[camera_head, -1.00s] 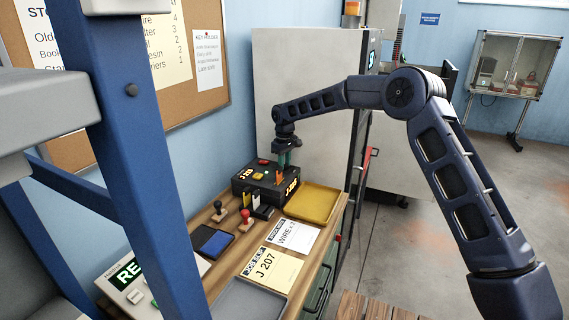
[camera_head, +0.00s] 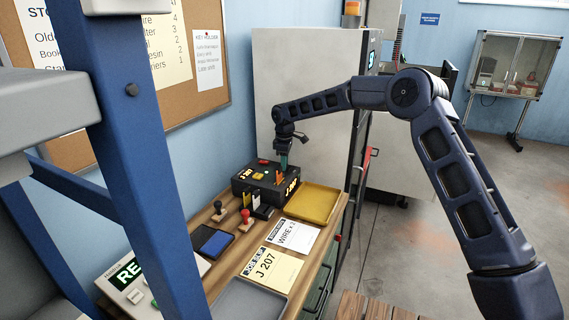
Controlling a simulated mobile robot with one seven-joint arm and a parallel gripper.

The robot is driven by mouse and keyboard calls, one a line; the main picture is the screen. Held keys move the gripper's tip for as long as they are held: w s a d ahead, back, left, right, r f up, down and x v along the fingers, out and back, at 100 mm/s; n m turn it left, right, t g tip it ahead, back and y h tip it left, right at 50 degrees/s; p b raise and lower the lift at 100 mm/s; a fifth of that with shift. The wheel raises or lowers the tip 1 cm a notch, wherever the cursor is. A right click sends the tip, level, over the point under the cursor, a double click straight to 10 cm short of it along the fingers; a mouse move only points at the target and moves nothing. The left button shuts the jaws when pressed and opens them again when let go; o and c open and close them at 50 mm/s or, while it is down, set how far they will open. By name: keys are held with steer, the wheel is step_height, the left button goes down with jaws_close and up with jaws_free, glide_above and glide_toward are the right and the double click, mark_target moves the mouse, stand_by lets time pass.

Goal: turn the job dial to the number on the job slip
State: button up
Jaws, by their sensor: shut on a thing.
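The job slip (camera_head: 271,268) is a yellow paper lying flat on the bench, and it reads "J 207". The dark dial box (camera_head: 254,181) stands at the far end of the bench, with yellow characters on its top and front. Orange pieces show on its top. My gripper (camera_head: 284,163) points down over the right part of the box top, shut on the job dial there. The dial itself is mostly hidden by the fingers, and its setting is too small to read surely.
A yellow tray (camera_head: 313,203) lies right of the box. A white slip (camera_head: 293,236) marked "WIRE" lies before it. Stamps (camera_head: 245,218) and a blue ink pad (camera_head: 213,241) stand left. A grey tray (camera_head: 250,301) is at the near edge. A blue post (camera_head: 125,150) blocks the left.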

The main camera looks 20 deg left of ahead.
steer(key=o, duration=1)
steer(key=shift+c, duration=0.2)
steer(key=shift+r, duration=0.1)
step_height(320, 180, up, 11)
